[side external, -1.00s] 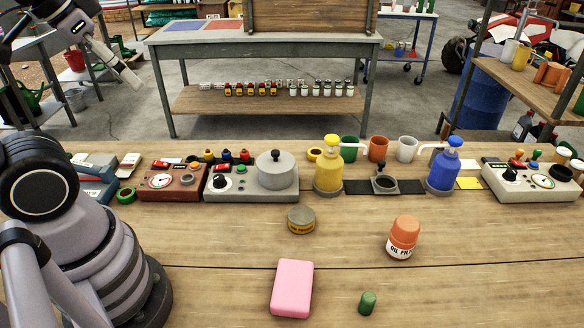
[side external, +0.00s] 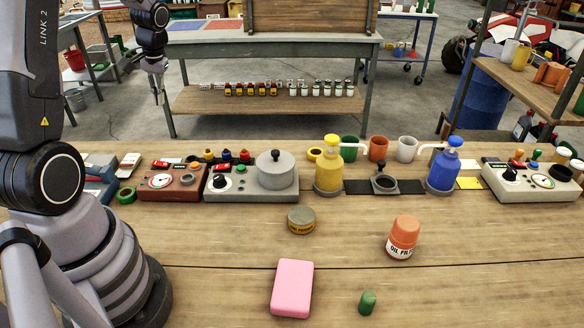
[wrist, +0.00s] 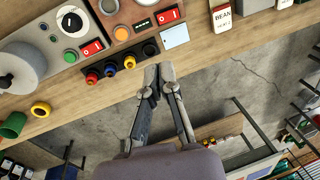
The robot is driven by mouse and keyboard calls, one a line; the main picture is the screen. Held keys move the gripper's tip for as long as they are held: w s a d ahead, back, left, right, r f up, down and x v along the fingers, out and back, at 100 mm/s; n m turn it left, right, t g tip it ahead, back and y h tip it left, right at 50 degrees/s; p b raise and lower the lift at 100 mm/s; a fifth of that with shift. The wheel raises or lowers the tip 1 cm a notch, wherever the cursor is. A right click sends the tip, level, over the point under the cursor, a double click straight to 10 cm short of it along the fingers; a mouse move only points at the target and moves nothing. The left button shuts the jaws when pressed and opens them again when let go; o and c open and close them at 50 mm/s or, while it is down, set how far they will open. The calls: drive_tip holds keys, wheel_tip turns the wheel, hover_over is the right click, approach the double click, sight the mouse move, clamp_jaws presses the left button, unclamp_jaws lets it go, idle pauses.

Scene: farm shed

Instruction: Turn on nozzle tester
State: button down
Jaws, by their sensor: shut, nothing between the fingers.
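No label in view reads as nozzle tester, so I cannot tell which device it is. A red-brown box (side external: 165,192) with a round gauge stands at the left of the bench. It is partly seen in the wrist view, with a red rocker switch (wrist: 169,15). Beside it is a grey unit (side external: 262,197) with a black dial and lidded pot; it has a red switch (wrist: 92,47) too. A cream box (side external: 533,194) with a gauge, dial and coloured levers is at the right. My gripper (side external: 157,97) is shut, empty, pointing down beyond the bench's far edge, apart from the devices.
Yellow (side external: 328,176) and blue (side external: 442,172) pump bottles stand right of the grey unit. Coloured knobs (wrist: 110,69) line the bench's far edge near my fingers. A tin (side external: 301,220), oil filter (side external: 403,238) and pink block (side external: 292,289) sit in front.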

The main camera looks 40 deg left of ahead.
drive_tip(key=n, duration=0.1)
hover_over(157, 163)
drive_tip(key=w+d, duration=0.2)
wheel_tip(157, 163, down, 5)
drive_tip(key=shift+a+r+g, duration=0.1)
drive_tip(key=shift+g, duration=0.3)
drive_tip(key=x, duration=1.4)
drive_tip(key=shift+d, duration=0.25)
drive_tip(key=shift+f, duration=0.3)
